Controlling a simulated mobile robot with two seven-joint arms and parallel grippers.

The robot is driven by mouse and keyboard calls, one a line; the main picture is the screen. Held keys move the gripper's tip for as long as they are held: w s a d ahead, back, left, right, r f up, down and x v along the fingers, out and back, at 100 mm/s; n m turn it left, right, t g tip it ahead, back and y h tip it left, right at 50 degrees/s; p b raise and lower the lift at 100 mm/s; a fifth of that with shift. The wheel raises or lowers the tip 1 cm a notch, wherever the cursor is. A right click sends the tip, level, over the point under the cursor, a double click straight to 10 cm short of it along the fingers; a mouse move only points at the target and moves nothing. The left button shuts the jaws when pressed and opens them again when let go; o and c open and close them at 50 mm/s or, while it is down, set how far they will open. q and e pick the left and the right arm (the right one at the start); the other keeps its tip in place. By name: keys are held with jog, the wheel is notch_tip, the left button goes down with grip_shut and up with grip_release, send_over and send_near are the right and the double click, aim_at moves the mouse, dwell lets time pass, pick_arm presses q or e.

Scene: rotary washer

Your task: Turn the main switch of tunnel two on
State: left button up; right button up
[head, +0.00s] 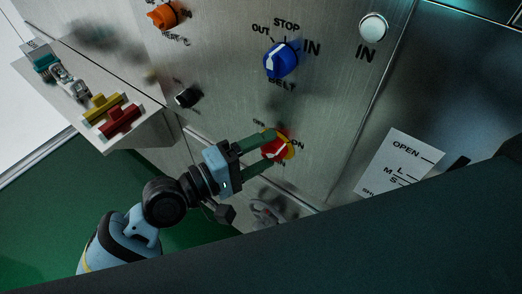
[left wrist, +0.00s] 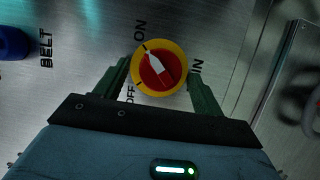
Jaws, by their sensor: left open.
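The main switch (head: 277,147) is a red knob on a yellow disc, low on the metal panel, with ON and OFF lettering beside it. It also shows in the left wrist view (left wrist: 160,70), where its white pointer is turned toward the ON label (left wrist: 140,28). The OFF label (left wrist: 130,96) is at the lower left of the disc there. My left gripper (head: 262,149) is open, with one finger on each side of the knob. I cannot tell whether the fingers touch it. My right gripper is not in view.
A blue belt switch (head: 281,60), a white button (head: 373,27), an orange knob (head: 162,15) and a black knob (head: 187,96) are on the same panel. A box with yellow and red levers (head: 121,120) juts out at left. A white label (head: 400,165) is at right.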

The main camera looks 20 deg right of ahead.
pick_arm(q)
jog(key=shift+a, duration=0.15)
jog(key=b+v, duration=0.1)
jog(key=v, duration=0.6)
jog(key=shift+s+a+b, duration=0.2)
jog(key=shift+a+b, duration=0.05)
jog(key=shift+b, duration=0.1)
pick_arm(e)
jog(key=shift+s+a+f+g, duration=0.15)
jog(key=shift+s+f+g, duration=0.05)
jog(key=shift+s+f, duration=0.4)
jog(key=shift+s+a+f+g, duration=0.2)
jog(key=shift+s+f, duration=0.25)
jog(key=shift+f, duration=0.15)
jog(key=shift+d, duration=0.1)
